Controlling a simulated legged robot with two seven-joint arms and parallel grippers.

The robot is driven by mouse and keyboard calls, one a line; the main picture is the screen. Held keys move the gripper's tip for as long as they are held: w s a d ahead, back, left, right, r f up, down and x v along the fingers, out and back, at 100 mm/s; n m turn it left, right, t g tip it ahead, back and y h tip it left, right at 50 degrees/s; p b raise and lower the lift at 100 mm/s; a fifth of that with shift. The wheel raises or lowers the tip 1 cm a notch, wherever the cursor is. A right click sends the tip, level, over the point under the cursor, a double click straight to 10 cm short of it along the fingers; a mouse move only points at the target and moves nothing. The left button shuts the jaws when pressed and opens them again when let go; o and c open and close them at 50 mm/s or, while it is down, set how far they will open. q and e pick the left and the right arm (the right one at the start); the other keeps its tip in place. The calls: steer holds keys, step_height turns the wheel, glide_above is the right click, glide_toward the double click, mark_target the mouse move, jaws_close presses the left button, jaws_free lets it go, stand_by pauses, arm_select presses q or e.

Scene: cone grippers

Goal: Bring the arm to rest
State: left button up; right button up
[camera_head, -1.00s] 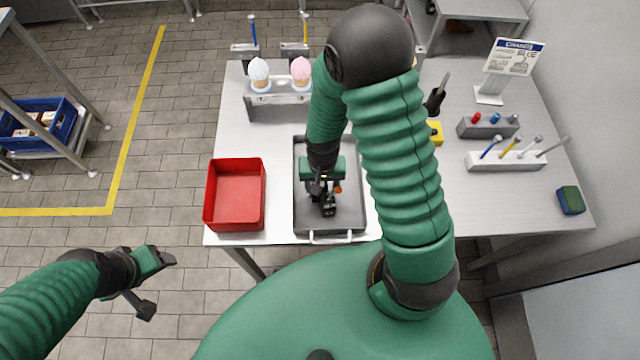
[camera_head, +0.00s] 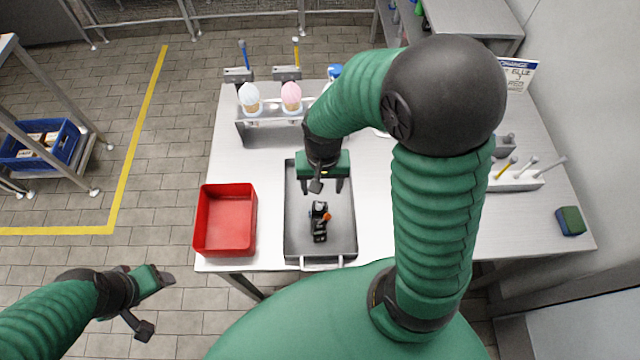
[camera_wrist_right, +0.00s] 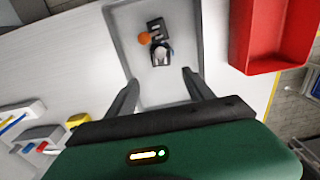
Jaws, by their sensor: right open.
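My right gripper (camera_head: 322,184) is open and empty above the grey tray (camera_head: 347,240), with its arm curving in from the right. A small black object with an orange part (camera_head: 320,222) lies in the tray, apart from the fingers. In the right wrist view that black object (camera_wrist_right: 160,50) shows beyond the two spread fingers (camera_wrist_right: 160,90). My left gripper (camera_head: 152,303) hangs over the floor at the lower left, its fingers spread apart and empty.
A red bin (camera_head: 226,222) stands left of the tray. Two ice-cream cones, one white (camera_head: 250,98) and one pink (camera_head: 291,97), stand in a metal holder (camera_head: 270,130) behind. Tool racks (camera_head: 515,182) and a blue-green sponge (camera_head: 570,221) are at the right.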

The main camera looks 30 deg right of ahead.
steer(key=n, duration=0.1)
steer(key=a+r+n+t, duration=0.1)
steer(key=n, duration=0.1)
steer(key=s+r+n, duration=0.1)
steer(key=shift+s+a+r+n+t, duration=0.1)
steer(key=shift+a+r+n+t, duration=0.2)
steer(key=shift+a+t, duration=0.1)
steer(key=shift+s+a+r+n+t, duration=0.35)
steer(key=shift+a+n, duration=0.25)
steer(key=shift+n, duration=0.1)
arm_select(q)
steer(key=shift+a+f, duration=0.1)
steer(key=shift+a, duration=0.4)
arm_select(e)
steer(key=shift+a, duration=0.7)
arm_select(q)
steer(key=shift+d, duration=0.1)
arm_select(e)
steer(key=shift+d, duration=0.1)
